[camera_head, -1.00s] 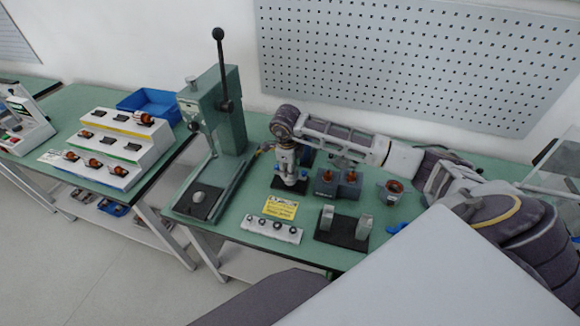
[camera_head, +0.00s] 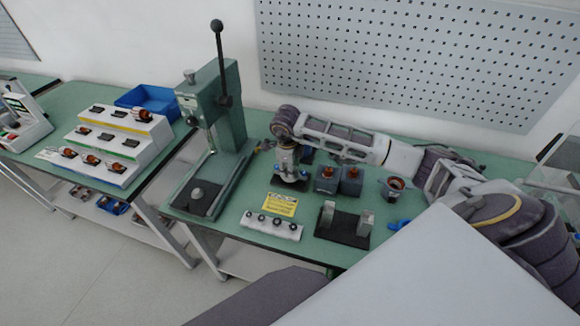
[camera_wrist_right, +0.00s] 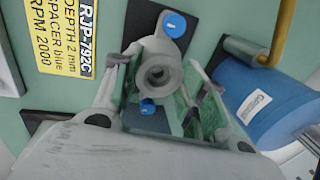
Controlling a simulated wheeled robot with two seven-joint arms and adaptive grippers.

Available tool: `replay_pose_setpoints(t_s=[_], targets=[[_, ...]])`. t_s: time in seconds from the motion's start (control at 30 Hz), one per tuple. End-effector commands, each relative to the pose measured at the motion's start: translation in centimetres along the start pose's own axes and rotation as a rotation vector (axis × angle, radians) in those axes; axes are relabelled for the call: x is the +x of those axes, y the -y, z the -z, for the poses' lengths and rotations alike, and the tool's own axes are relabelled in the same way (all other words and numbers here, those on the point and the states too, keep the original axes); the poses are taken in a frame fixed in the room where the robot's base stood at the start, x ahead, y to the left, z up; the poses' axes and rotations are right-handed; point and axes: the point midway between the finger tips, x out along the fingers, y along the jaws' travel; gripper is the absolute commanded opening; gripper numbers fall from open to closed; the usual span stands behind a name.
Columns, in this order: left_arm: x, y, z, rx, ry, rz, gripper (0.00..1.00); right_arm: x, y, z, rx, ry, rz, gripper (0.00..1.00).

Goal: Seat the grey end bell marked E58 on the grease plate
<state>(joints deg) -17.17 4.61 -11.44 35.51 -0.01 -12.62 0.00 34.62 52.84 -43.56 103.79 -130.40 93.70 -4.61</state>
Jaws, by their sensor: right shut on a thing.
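My right gripper (camera_head: 288,178) points down over a dark plate on the green bench. In the right wrist view its two fingers (camera_wrist_right: 163,82) are closed on the sides of a grey end bell (camera_wrist_right: 153,52), a ring with a central bore and side lugs. The dark plate, apparently the grease plate (camera_wrist_right: 186,45), lies directly beneath, with blue discs beside the part. I cannot tell whether the end bell touches the plate. No E58 mark is legible. My left gripper is not in view.
A blue cylinder (camera_wrist_right: 262,108) lies close to the gripper. A yellow card (camera_head: 281,204), a white strip with several knobs (camera_head: 271,226), a dark fixture with two posts (camera_head: 344,226) and a green press (camera_head: 222,110) stand around it.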

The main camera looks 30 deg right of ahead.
Motion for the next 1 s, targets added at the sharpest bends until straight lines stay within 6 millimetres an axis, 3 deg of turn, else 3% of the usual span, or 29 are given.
replay_pose_setpoints(t_s=[0.93, 0.97, 1.0], targets=[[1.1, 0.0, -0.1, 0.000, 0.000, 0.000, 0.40, 1.1, -0.2, 0.0, 0.000, 0.000, 0.001, 0.23], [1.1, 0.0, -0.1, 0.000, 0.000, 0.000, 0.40, 1.1, -0.2, 0.0, 0.000, 0.000, 0.001, 0.45], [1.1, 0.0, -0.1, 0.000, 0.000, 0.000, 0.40, 1.1, -0.2, 0.0, 0.000, 0.000, 0.001, 0.50]])
